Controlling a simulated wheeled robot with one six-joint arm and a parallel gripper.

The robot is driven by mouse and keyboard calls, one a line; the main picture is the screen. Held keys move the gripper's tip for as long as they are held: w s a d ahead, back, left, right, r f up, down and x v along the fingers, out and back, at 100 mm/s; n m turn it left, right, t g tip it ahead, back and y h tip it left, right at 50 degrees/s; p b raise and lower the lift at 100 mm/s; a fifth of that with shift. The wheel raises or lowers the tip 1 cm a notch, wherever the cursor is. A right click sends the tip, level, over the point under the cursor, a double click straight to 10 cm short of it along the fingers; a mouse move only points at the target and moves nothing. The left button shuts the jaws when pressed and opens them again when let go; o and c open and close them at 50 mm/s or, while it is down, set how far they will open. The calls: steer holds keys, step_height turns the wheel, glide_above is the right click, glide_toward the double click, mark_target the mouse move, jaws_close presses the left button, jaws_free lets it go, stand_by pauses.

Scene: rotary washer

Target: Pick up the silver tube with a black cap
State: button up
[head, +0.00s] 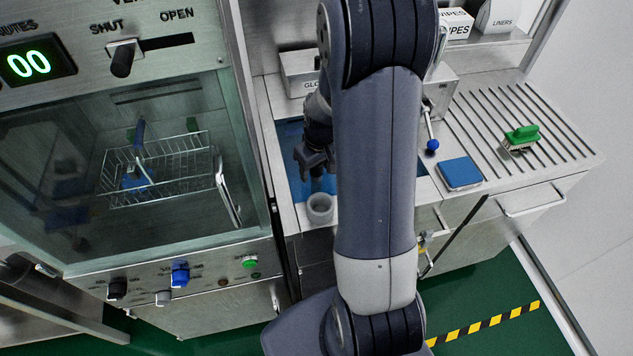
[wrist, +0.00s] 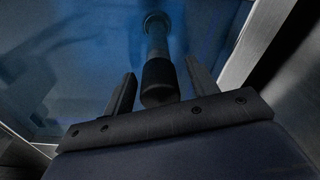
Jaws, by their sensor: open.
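The silver tube (wrist: 157,46) shows in the wrist view over a blue surface, with its black cap (wrist: 159,82) at the end nearest my gripper (wrist: 160,78). The gripper is open, with one finger on each side of the capped end. A gap shows on both sides, so the fingers are not closed on it. In the head view my gripper (head: 317,163) points down into the blue-lined basin (head: 297,186). The tube cannot be made out clearly there, and my arm covers much of the basin.
A grey cup (head: 320,208) stands at the basin's front edge, close to my gripper. A glove box (head: 298,76) is behind. Right of my arm are a blue-knobbed lever (head: 432,146), a blue pad (head: 460,174) and a green brush (head: 521,138). The washer (head: 160,262) stands left.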

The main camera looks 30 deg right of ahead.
steer(key=shift+c, duration=0.5)
jaws_close()
